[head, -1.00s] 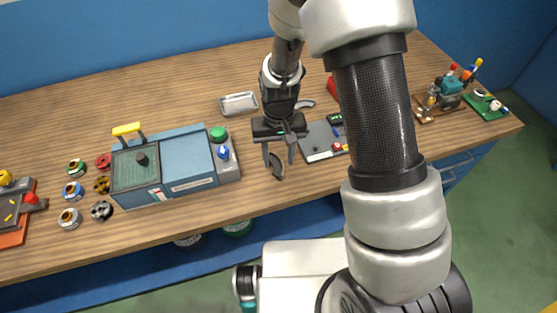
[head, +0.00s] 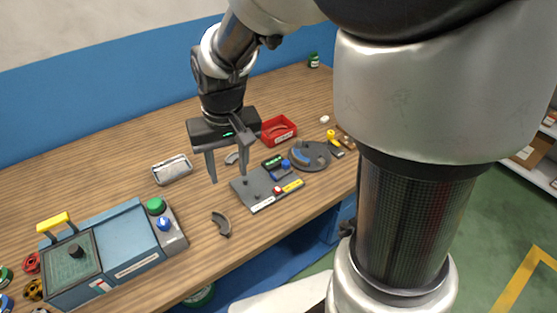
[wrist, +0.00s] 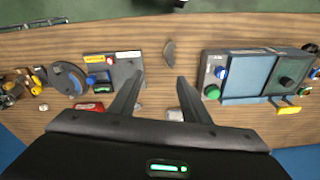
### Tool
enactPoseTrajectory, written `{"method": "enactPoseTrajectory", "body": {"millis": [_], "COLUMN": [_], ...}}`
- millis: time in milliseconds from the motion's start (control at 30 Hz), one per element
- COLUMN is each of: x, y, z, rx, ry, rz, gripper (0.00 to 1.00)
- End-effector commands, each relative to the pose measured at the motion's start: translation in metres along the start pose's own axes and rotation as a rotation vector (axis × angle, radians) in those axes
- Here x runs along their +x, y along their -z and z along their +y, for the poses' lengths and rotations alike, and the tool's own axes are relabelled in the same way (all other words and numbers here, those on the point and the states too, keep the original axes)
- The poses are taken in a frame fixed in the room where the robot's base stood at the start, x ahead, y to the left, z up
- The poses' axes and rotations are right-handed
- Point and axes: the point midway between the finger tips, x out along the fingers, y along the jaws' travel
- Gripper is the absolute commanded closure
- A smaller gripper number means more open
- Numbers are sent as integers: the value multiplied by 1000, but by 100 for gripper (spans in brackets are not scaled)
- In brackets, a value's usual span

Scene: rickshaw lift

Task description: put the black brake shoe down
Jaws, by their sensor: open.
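The black brake shoe (head: 221,223), a dark curved piece, lies on the bare wood of the bench between the blue machine and the grey fixture board. It also shows in the wrist view (wrist: 169,52), beyond the fingertips and apart from them. My gripper (head: 228,179) is open and empty, raised above the bench and farther back than the shoe. Its two fingers also show in the wrist view (wrist: 160,77), with nothing between them. A second, lighter curved piece (head: 231,158) lies behind the gripper, partly hidden by a finger.
The blue machine (head: 128,240) with green and blue buttons stands left of the shoe. The grey fixture board (head: 256,194) is to its right. A metal tray (head: 172,170), a red bin (head: 279,130) and a round dark plate (head: 318,157) stand farther back. Bare wood surrounds the shoe.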

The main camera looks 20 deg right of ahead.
Motion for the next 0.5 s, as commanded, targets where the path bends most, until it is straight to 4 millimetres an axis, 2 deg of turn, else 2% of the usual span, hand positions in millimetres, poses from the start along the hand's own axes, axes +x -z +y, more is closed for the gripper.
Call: {"method": "enactPoseTrajectory", "body": {"millis": [33,200,333,500], "x": [-28,-95,-125,-142], "y": [-9,-51,-85,-114], "z": [11,38,54,64], "rx": [12,34,51,63], "ry": [5,-3,-25,-53], "rz": [50,184,270,338], "gripper": [57,57,57,57]}}
